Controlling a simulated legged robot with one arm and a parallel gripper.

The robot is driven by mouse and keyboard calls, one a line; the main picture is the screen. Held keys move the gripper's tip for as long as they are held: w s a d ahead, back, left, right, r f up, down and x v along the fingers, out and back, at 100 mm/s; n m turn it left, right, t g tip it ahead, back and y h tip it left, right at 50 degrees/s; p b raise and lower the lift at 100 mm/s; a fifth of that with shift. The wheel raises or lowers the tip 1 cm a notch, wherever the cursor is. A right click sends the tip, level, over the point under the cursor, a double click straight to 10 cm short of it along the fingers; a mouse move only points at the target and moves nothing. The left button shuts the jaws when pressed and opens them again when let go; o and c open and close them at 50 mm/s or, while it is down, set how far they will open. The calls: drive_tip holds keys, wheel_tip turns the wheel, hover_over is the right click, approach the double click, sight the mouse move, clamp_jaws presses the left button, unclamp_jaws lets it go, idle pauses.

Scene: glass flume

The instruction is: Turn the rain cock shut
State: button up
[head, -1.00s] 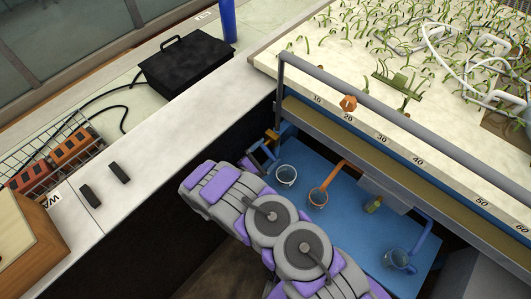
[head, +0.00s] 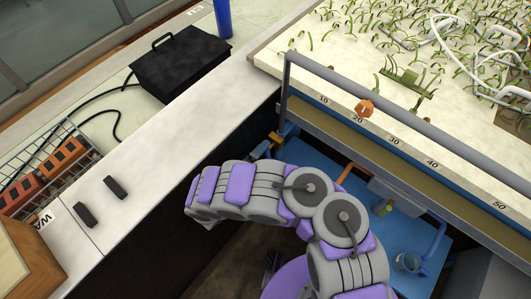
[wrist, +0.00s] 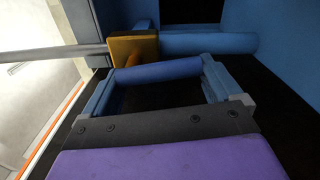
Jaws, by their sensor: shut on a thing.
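The rain cock has an orange-brass body (wrist: 133,47) on a blue pipe (wrist: 208,43) in the wrist view. Its blue bar handle (wrist: 155,72) lies crosswise between the two fingers of my gripper (wrist: 157,76). My gripper is shut on this handle, one finger at each end of it. In the head view the cock body (head: 288,130) shows small at the left end of the flume, and my gripper is mostly hidden behind my arm.
The seedling bed (head: 440,125) with a grey rail (head: 400,115) lies right of my arm. An orange knob (head: 364,108) sits at its scale. A blue tray (head: 325,158) holds a glass cup (head: 409,262). A white ledge (head: 165,165) with a black box (head: 180,63) runs along the left.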

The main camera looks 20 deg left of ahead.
drive_tip(key=shift+f+m+b, duration=0.2)
drive_tip(key=shift+m+b, duration=0.2)
drive_tip(key=shift+m, duration=0.4)
drive_tip(key=o, duration=1.2)
drive_tip(key=p+v, duration=0.3)
drive_tip(key=v, duration=1.4)
drive_tip(key=shift+s+a, duration=0.1)
drive_tip(key=shift+a, duration=0.15)
